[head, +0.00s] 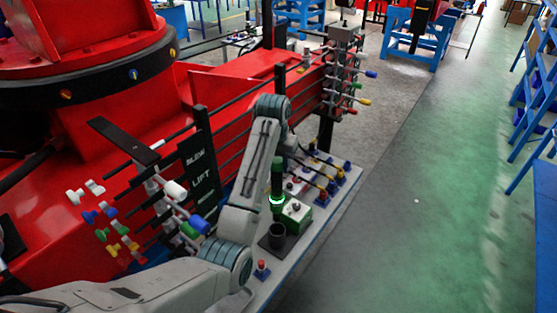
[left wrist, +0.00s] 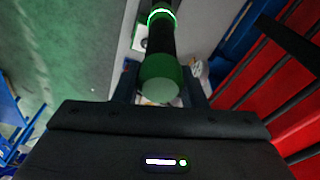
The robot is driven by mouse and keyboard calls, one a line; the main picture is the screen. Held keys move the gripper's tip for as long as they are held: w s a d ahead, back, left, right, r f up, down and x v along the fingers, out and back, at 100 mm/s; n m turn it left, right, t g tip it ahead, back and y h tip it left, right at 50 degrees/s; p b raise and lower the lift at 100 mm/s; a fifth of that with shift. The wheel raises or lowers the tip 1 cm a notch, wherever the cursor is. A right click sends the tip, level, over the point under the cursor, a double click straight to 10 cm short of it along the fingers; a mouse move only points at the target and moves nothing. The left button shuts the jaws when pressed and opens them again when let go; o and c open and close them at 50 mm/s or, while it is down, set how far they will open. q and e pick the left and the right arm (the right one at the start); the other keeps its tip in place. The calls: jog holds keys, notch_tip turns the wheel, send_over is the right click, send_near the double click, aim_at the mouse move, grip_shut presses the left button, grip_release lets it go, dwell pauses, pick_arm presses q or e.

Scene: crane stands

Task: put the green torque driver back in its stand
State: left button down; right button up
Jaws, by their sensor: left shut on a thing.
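The green torque driver (head: 277,179) stands upright in the head view, with a dark green cap, a dark body and a glowing green ring low on it. My left gripper (left wrist: 161,84) is shut on it; in the left wrist view the driver (left wrist: 161,45) lies between the two fingers, its round green end toward me. A dark cup on a black base plate, seemingly the stand (head: 277,236), is in front of the driver, lower in the picture. The driver's tip is hard to make out. My right gripper is not in view.
A red button (head: 261,267) is at the near end of the grey bench (head: 300,252). Coloured valve levers (head: 116,235) and the red crane (head: 120,110) are left. Green floor at right is open.

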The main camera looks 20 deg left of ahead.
aim_at(277, 176)
pick_arm(q)
jog(key=shift+s+r, duration=0.5)
jog(key=shift+s, duration=0.05)
jog(key=shift+w, duration=0.1)
jog(key=shift+w+f, duration=0.25)
jog(key=shift+f, duration=0.35)
jog(key=shift+w+f, duration=0.2)
jog(key=shift+f, duration=0.35)
jog(key=shift+s+f+b, duration=0.15)
jog(key=shift+f+b, duration=0.05)
jog(key=shift+f, duration=0.35)
jog(key=shift+s+f+b, duration=0.15)
jog(key=shift+f, duration=0.4)
jog(key=shift+w+f, duration=0.2)
jog(key=shift+f, duration=0.55)
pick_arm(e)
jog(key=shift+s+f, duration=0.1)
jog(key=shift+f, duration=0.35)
pick_arm(q)
jog(key=shift+s, duration=0.1)
jog(key=shift+n, duration=0.3)
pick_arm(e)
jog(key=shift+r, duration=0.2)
pick_arm(q)
jog(key=shift+n+p, duration=0.3)
jog(key=shift+p, duration=0.1)
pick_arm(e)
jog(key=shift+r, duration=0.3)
